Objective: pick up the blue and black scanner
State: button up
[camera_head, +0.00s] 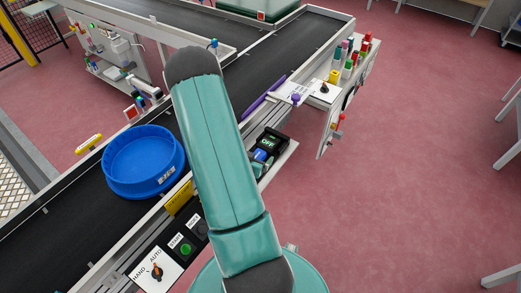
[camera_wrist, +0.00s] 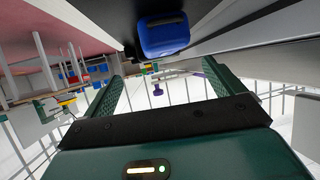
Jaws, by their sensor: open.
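In the head view, a small blue and black item (camera_head: 259,155), which looks like the scanner, lies on the side shelf just right of my teal arm. It is partly hidden by the arm and small in this view. In the wrist view, my gripper (camera_wrist: 162,75) has its two green fingers spread apart with nothing between them. A rounded blue object (camera_wrist: 163,36) with a dark slot shows beyond the fingers near the top; I cannot tell whether it is the scanner.
A round blue tray (camera_head: 145,160) sits on the black conveyor (camera_head: 50,220), left of my arm. A black box marked OFF (camera_head: 268,141) is beside the blue and black item. A control panel (camera_head: 160,268) with knob and buttons lies along the near edge. Red floor is open at right.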

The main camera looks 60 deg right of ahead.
aim_at(263, 150)
jog(key=x, duration=0.6)
jog(key=shift+s, duration=0.1)
jog(key=c, duration=1.2)
